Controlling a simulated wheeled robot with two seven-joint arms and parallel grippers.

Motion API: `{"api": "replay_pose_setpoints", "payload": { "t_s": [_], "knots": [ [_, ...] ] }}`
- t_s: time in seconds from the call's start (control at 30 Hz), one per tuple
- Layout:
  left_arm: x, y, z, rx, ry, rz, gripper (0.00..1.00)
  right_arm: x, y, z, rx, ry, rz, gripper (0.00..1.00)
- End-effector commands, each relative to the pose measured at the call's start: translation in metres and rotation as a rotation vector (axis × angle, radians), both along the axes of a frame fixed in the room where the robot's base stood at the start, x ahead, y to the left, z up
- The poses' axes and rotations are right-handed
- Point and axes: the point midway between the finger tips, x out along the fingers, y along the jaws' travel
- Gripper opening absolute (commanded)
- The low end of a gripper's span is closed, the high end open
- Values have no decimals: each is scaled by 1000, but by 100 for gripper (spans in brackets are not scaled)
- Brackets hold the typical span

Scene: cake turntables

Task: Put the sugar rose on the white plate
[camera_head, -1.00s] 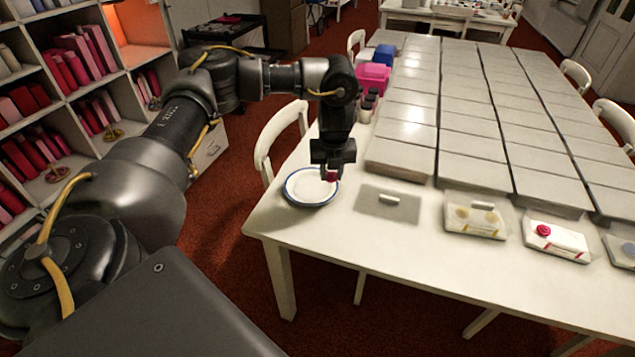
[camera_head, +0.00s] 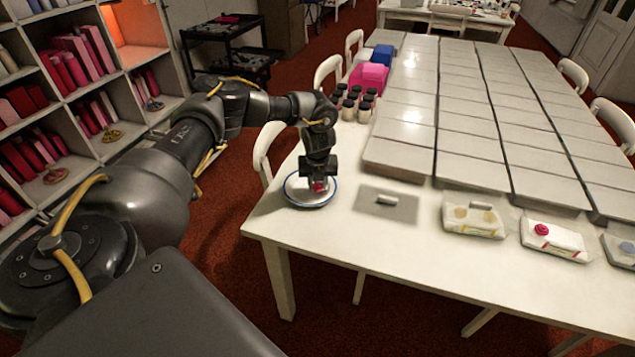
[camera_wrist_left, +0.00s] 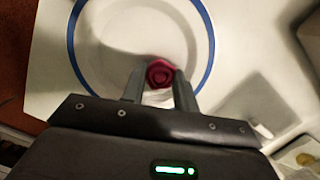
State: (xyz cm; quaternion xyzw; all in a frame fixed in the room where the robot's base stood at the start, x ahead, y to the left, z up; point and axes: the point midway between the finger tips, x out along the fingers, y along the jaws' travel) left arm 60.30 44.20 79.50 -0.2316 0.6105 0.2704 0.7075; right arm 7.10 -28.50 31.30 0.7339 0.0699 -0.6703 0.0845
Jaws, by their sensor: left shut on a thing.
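The sugar rose (camera_head: 319,187) is dark red and sits between the fingertips of my left gripper (camera_head: 318,183). In the left wrist view the rose (camera_wrist_left: 160,72) shows between the two fingers of the gripper (camera_wrist_left: 160,84), which is shut on it. The white plate (camera_head: 295,196) has a blue rim and stands near the table's left front corner. The gripper and rose are over the plate; in the left wrist view the plate (camera_wrist_left: 110,40) lies behind them. I cannot tell whether the rose touches the plate. My right gripper is not in view.
The white table (camera_head: 330,240) holds rows of pale boxes (camera_head: 400,155). A grey mat with a small white piece (camera_head: 386,200) lies right of the plate. Packs with yellow (camera_head: 472,217) and red (camera_head: 556,238) decorations stand along the front. Small dark-capped jars (camera_head: 357,104) stand behind the arm.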

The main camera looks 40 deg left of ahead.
Motion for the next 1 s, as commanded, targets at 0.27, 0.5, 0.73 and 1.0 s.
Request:
{"api": "replay_pose_setpoints", "payload": {
  "t_s": [0.27, 0.5, 0.73, 1.0],
  "knots": [
    [0, 0, -1, 0, -2, 1, 8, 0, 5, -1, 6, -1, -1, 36],
    [1, 0, -4, -1, -2, 1, 38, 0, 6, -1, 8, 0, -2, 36],
    [1, 0, -2, -1, -2, 1, 38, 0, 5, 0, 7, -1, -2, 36],
    [-2, -4, 37, -2, -6, -1, 38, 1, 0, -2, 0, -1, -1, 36]
  ]
}}
